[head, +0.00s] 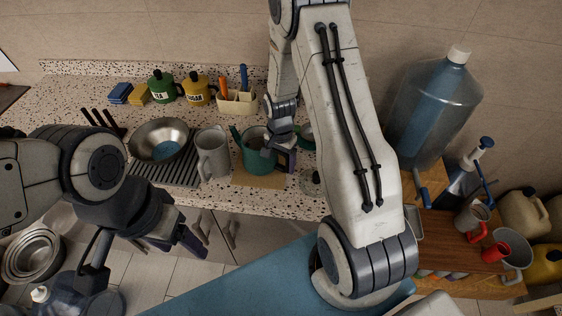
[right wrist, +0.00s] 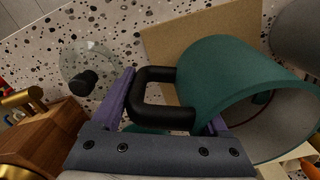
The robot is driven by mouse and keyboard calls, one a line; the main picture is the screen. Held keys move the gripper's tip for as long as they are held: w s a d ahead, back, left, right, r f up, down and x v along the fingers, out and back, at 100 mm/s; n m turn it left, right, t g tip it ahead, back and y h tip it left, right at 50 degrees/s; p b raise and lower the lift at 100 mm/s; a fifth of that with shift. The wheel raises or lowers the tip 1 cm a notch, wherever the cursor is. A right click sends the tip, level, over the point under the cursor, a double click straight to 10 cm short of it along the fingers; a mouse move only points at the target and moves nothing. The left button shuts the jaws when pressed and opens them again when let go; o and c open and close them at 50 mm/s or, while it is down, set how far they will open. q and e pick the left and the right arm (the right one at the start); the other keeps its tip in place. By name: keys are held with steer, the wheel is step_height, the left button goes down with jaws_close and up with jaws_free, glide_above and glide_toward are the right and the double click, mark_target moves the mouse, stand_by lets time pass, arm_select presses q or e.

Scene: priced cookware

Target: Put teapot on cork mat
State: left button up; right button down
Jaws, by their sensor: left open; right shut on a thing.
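The teal teapot (head: 262,160) is over the cork mat (head: 243,181) on the speckled counter in the head view. My right gripper (head: 287,158) is shut on its black handle. In the right wrist view the handle (right wrist: 150,88) sits between the purple fingers, with the open-topped teal body (right wrist: 215,75) to the right. The tan mat (right wrist: 170,38) shows behind the body. I cannot tell whether the teapot's base touches the mat. My left gripper (head: 178,242) is open and empty, in front of the counter.
A grey pitcher (head: 212,154) stands just left of the mat. A metal bowl (head: 160,139) is on the dark rack (head: 172,174) beyond it. A glass lid with a black knob (right wrist: 84,82) lies near the mat. Canisters (head: 196,92) and a utensil holder (head: 238,103) stand behind.

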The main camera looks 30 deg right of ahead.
steer(key=shift+f, duration=0.55)
steer(key=shift+f, duration=0.25)
jaws_free()
steer(key=shift+r, duration=0.1)
